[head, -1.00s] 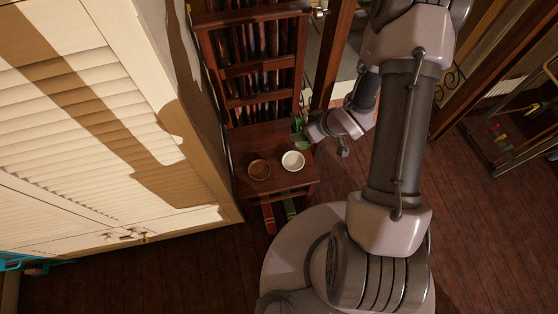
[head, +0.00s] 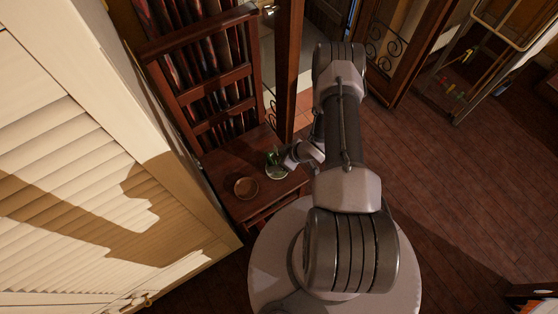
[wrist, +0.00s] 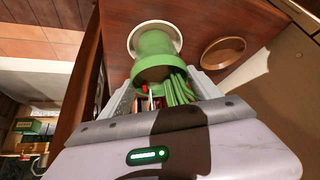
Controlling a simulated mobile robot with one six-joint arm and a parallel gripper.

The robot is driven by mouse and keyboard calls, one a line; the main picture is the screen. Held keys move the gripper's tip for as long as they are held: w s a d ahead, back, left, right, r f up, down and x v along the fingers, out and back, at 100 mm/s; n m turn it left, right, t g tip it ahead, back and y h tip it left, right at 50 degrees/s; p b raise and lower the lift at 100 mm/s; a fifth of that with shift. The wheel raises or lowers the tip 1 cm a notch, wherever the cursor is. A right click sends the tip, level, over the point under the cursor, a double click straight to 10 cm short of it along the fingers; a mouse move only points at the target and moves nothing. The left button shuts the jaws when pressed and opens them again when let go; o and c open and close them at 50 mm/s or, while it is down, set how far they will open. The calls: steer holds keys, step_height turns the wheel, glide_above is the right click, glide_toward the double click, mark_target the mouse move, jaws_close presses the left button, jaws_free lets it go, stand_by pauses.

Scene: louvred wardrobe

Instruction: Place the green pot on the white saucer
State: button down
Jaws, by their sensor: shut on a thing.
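The green pot (wrist: 155,50), with green leaves at its near end, is held between the jaws of my gripper (wrist: 165,92) in the wrist view. The white saucer (wrist: 136,32) shows behind the pot's far end, its rim partly hidden by the pot. In the head view the green pot (head: 271,157) is over the white saucer (head: 277,174) on the wooden seat, with my gripper (head: 287,160) coming in from the right. I cannot tell whether the pot touches the saucer.
A brown saucer (head: 246,188) lies on the wooden seat (head: 228,157), left of the white one. The slatted chair back (head: 205,70) rises behind. The white louvred wardrobe (head: 80,150) stands close on the left. Open floor (head: 450,200) lies to the right.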

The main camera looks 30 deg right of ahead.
steer(key=shift+c, duration=0.7)
jaws_free()
